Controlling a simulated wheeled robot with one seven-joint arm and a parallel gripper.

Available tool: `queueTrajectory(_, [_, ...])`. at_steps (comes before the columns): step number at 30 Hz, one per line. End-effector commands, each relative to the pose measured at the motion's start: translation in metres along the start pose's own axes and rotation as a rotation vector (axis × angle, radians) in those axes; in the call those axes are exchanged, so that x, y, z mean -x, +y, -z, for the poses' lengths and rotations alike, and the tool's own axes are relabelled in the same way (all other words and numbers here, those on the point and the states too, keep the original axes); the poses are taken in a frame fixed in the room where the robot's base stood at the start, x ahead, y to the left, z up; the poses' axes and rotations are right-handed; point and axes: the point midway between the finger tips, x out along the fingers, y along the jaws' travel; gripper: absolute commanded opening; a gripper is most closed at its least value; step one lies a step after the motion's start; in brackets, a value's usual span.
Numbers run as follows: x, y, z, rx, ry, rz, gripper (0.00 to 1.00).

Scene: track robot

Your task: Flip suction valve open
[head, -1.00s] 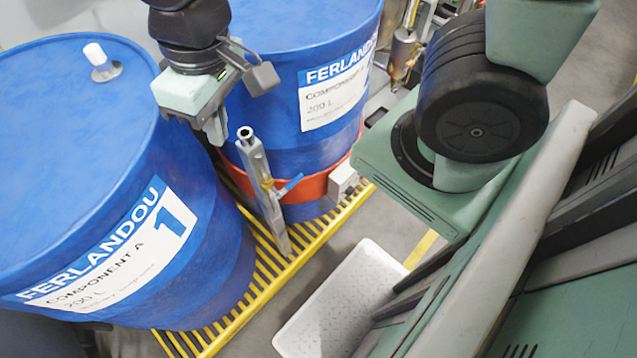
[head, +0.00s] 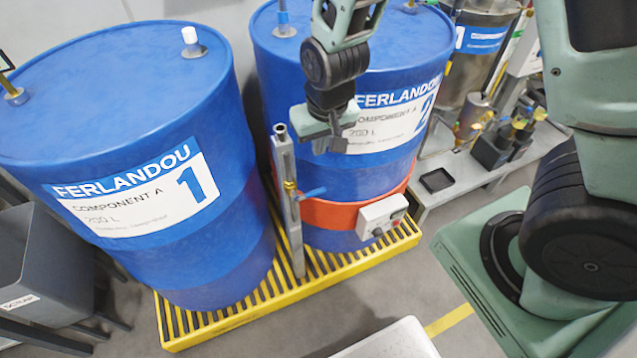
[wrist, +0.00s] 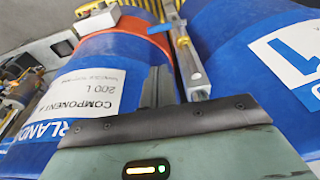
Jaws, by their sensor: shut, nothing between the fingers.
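A grey upright suction pipe (head: 287,200) stands between two blue drums. A valve (head: 291,186) with brass-coloured parts sits partway up it. Its blue lever (head: 312,192) sticks out to the right, across the pipe. My gripper (head: 326,140) is shut and empty, above and to the right of the valve, in front of drum 2 (head: 385,140). In the wrist view my gripper's fingers (wrist: 158,87) are together, and the pipe (wrist: 190,60) shows just right of them. I see no contact with the lever.
Drum 1 (head: 120,150) stands left of the pipe. An orange band (head: 335,213) with a white control box (head: 381,214) wraps drum 2. Both drums stand on a yellow grating (head: 240,318). A white lid or tray (head: 395,342) is in front, and a bench (head: 470,185) stands right.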

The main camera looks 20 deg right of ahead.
Motion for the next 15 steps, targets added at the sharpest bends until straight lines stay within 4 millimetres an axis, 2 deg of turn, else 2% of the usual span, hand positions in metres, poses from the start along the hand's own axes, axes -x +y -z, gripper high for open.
queueTrajectory(5, [-0.016, 0.001, -0.001, 0.0, -0.004, -0.002, 0.0])
queueTrajectory(15, [-0.074, 0.001, -0.001, -0.001, -0.006, -0.002, 0.0])
